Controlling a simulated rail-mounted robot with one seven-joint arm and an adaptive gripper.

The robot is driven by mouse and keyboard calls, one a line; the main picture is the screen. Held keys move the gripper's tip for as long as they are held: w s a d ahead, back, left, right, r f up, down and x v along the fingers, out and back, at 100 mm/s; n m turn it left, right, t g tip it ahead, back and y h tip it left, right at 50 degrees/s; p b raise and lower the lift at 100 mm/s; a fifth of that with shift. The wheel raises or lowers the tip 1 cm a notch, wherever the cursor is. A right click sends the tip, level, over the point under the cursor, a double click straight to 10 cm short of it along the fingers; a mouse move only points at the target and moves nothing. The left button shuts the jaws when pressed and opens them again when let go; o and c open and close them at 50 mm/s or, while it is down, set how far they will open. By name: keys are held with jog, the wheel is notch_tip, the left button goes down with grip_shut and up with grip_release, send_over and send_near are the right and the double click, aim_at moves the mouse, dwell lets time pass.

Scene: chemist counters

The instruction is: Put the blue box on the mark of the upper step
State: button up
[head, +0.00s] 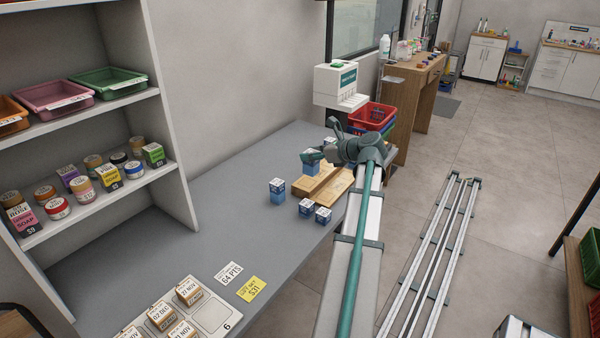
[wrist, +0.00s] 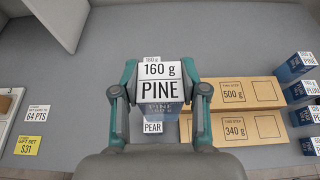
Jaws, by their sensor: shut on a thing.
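My gripper (wrist: 160,95) is shut on a blue box (wrist: 158,110) whose white top reads PINE 160 g. In the head view my gripper (head: 322,155) holds the box (head: 309,167) above the counter, on the near side of a wooden step block (head: 312,186). In the wrist view the block lies right of the held box. Its wall-side step (wrist: 250,93) is labelled 500 g and its front step (wrist: 235,130) is labelled 340 g. Each has outlined square marks. I cannot clearly tell which step is higher.
A blue box labelled PEAR (wrist: 152,127) stands below the held box. Other blue boxes (wrist: 298,65) line the block's far side. One box (head: 277,190) stands nearer the wall. Cards (head: 250,289) and a tray of small boxes (head: 212,316) lie at the near end. The middle counter is clear.

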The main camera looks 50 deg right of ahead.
jog(key=shift+w+d+f+p, duration=0.45)
jog(key=shift+w+d+f, duration=0.9)
jog(key=shift+f, duration=0.6)
jog(key=shift+w+d+f+p, duration=0.4)
jog(key=shift+w+d+f, duration=0.95)
jog(key=shift+f, duration=0.65)
jog(key=shift+w+d+f+p, duration=0.45)
jog(key=shift+w+d+f, duration=0.9)
jog(key=shift+f, duration=0.6)
jog(key=shift+s+d+f, duration=0.1)
jog(key=shift+s, duration=0.05)
jog(key=o, duration=1.3)
jog(key=shift+c, duration=0.2)
jog(key=b+v, duration=0.1)
jog(key=v, duration=1.1)
jog(key=shift+b, duration=0.35)
